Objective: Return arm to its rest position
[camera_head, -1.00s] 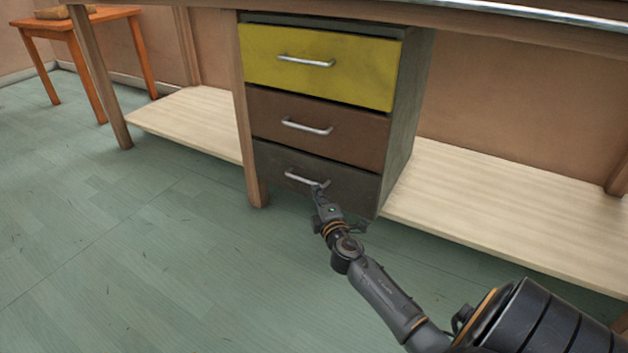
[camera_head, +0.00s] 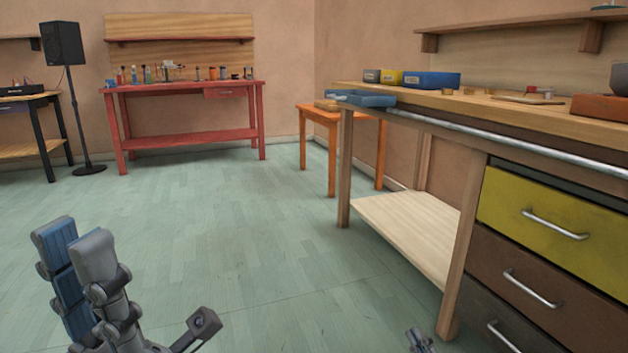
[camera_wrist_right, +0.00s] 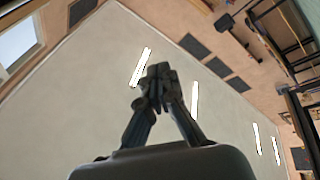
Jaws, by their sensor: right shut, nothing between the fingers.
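My right gripper (camera_head: 420,341) shows only as a small dark tip at the bottom edge of the head view, left of the drawer unit. In the right wrist view its fingers (camera_wrist_right: 158,76) meet at the tips, shut and empty, against a pale ceiling with bright lamps. Most of the right arm is out of the head view.
The workbench (camera_head: 440,108) stands at the right with a yellow drawer (camera_head: 545,215), a brown drawer (camera_head: 500,268) and a dark bottom drawer (camera_head: 475,318), all looking closed. An orange table (camera_head: 318,115), red bench (camera_head: 185,92) and speaker (camera_head: 62,42) stand farther back. The middle floor is clear.

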